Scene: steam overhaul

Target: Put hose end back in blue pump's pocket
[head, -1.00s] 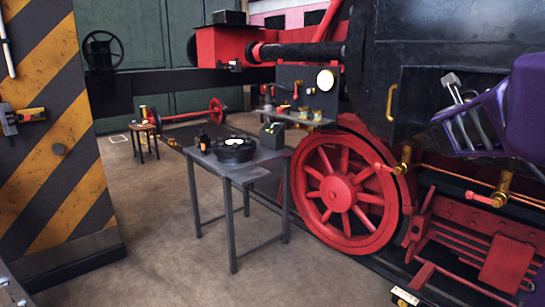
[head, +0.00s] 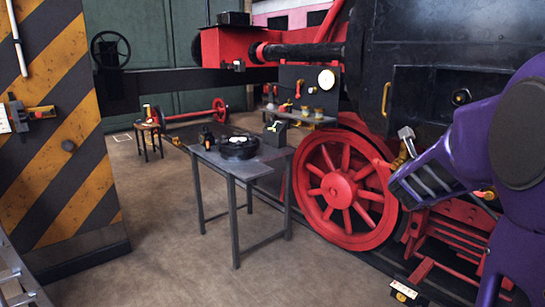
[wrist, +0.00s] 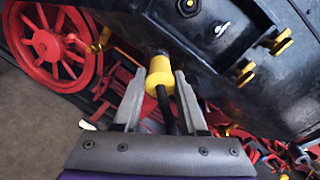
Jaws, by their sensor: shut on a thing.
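My gripper (wrist: 155,76) is shut on the hose end, a yellow collar (wrist: 159,66) with a black hose (wrist: 164,110) running down from it between the fingers. The hose end points away from my palm, towards the dark side of the locomotive.
A grey table (head: 262,172) with a round black item (head: 238,148) and a dark box (head: 275,133) stands left of the red wheel (head: 340,187). A striped yellow-and-black panel (head: 60,165) is at the left. The floor between them is clear.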

